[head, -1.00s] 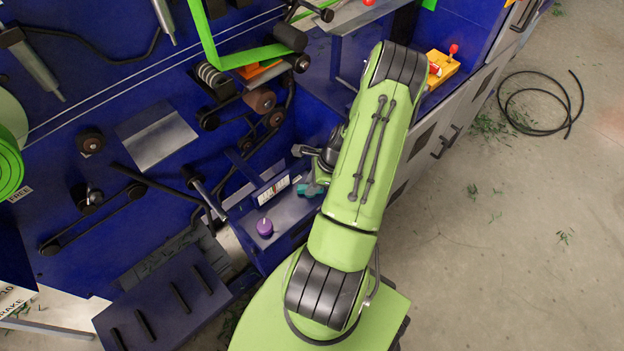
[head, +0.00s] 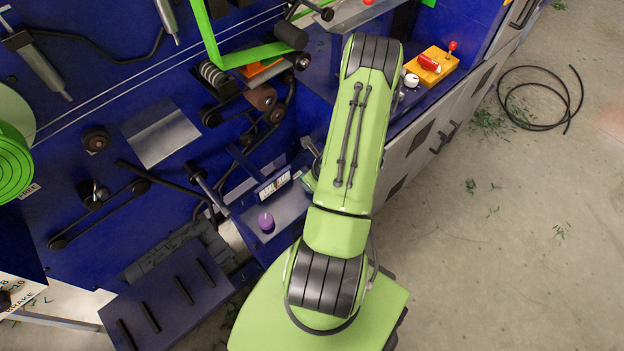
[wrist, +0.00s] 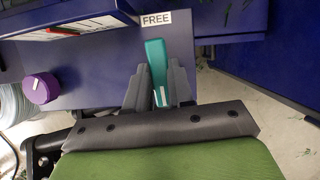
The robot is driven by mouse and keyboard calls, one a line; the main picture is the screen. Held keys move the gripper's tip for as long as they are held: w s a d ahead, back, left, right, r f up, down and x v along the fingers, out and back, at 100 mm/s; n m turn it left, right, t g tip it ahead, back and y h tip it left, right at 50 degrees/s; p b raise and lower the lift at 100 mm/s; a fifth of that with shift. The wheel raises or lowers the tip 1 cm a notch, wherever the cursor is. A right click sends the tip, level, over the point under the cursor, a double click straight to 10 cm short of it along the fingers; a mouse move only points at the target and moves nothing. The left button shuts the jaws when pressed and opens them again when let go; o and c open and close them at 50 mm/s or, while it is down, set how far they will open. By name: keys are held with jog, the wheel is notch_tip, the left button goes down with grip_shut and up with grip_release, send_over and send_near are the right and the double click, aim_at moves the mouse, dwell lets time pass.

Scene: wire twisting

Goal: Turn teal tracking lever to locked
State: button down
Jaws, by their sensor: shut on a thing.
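The teal tracking lever (wrist: 157,62) shows in the wrist view, upright in the picture, with its upper end just below a white FREE label (wrist: 157,19). My gripper (wrist: 160,90) is shut on the teal lever, one dark finger on each side of its lower part. In the head view my green arm hides the lever and most of the gripper. No locked label can be made out.
A purple knob (head: 266,222) stands on the same blue panel, and it also shows at the left of the wrist view (wrist: 40,88). A gauge box (head: 274,186) sits beside it. An orange block with a red switch (head: 432,64) lies farther back. A black cable coil (head: 540,100) lies on the open floor.

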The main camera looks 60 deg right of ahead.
jog(key=shift+m, duration=0.4)
jog(key=c, duration=1)
grip_release()
jog(key=shift+r, duration=0.1)
jog(key=p+v, duration=0.2)
jog(key=v, duration=0.5)
jog(key=p+v, duration=0.2)
jog(key=v, duration=0.6)
jog(key=shift+s+a+r+p, duration=0.15)
jog(key=shift+a+r+p, duration=0.1)
jog(key=shift+p, duration=0.1)
